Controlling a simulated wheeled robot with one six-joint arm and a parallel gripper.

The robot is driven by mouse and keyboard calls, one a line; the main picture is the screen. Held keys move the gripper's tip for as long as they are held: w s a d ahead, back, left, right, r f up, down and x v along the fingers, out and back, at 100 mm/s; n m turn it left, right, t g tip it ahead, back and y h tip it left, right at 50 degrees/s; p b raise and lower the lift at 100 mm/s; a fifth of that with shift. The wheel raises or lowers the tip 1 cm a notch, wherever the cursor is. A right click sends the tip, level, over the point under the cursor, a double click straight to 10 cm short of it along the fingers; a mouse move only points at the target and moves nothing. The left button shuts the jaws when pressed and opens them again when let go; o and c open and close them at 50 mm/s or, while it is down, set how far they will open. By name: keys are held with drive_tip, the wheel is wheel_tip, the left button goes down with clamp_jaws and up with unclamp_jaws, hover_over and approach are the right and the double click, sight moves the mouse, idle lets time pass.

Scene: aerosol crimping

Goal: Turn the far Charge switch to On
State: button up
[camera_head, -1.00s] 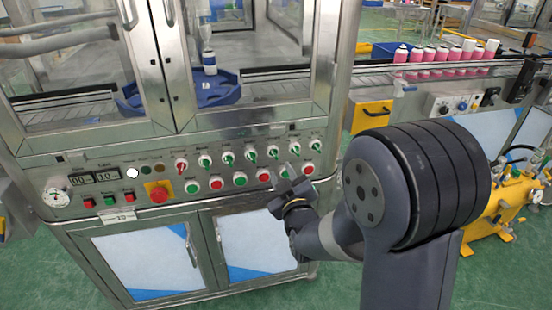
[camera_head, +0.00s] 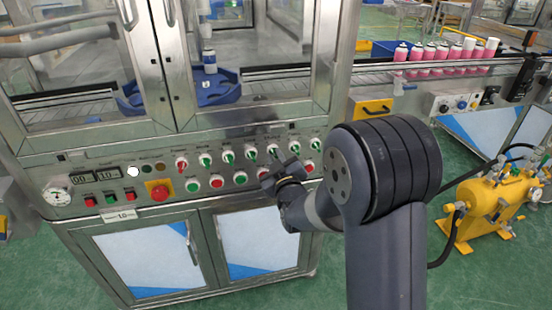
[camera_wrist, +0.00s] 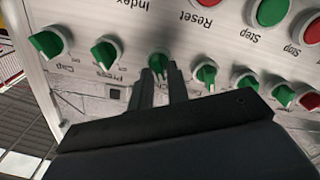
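A row of green rotary switches runs along the steel panel, shown upside down in the wrist view. My gripper (camera_wrist: 158,76) has its two dark fingertips in front of one green switch (camera_wrist: 158,62), third from the left there. A narrow gap shows between the fingers, and contact with the knob cannot be told. The label by this switch is mostly hidden by the fingers, so I cannot confirm it reads Charge. In the head view my gripper (camera_head: 275,168) is just below what looks like the same switch (camera_head: 273,150).
Green switches marked Press (camera_wrist: 105,54) and Cap (camera_wrist: 47,42) are to the left in the wrist view; another green switch (camera_wrist: 205,75) is close on the right. Push buttons (camera_head: 240,178) line the row below in the head view. A yellow tank (camera_head: 490,205) stands at right.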

clamp_jaws()
drive_tip(key=shift+f+b, duration=0.1)
drive_tip(key=shift+b, duration=0.35)
drive_tip(key=m+b, duration=0.2)
drive_tip(key=shift+f+b, duration=0.1)
drive_tip(key=shift+b, duration=0.25)
drive_tip(key=m+b, duration=0.2)
drive_tip(key=b, duration=0.1)
drive_tip(key=shift+d+m, duration=0.1)
drive_tip(key=shift+m, duration=0.3)
drive_tip(key=m+b, duration=0.5)
drive_tip(key=shift+d+b, duration=0.1)
drive_tip(key=shift+b, duration=0.25)
drive_tip(key=shift+r+m+b, duration=0.2)
drive_tip(key=shift+m+b, duration=0.7)
drive_tip(key=shift+m, duration=0.2)
